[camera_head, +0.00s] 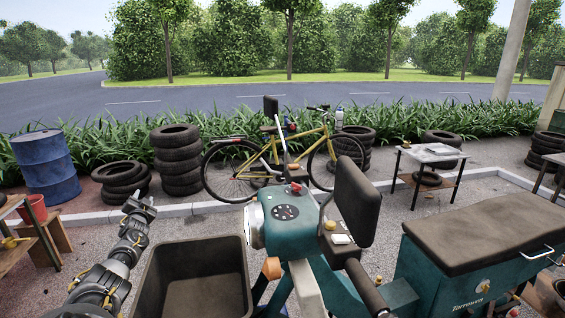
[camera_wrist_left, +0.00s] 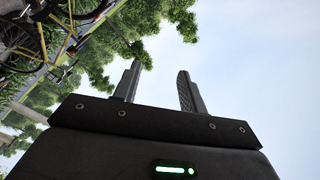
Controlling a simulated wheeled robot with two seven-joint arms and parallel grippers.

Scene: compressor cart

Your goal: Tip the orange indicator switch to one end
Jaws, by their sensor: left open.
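The teal cart front (camera_head: 285,208) stands in the middle of the head view, with a round dark gauge panel on top. A small red piece (camera_head: 295,187) sits at the panel's far edge, and an orange rounded part (camera_head: 271,268) shows lower down, nearer me. I cannot tell which of these, if either, is the orange indicator switch. My left gripper (camera_head: 140,203) is to the left of the cart front, well apart from it. In the left wrist view my left gripper (camera_wrist_left: 157,85) is open and empty, its fingers against sky and trees. My right gripper is out of view.
A dark open bin (camera_head: 240,255) stands between my left arm and the cart front. A black padded seat or mirror back (camera_head: 357,203) rises just right of the panel. A brown-topped teal box (camera_head: 480,235) is at right. Tyres (camera_head: 178,160) and a yellow bicycle (camera_head: 270,172) stand behind.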

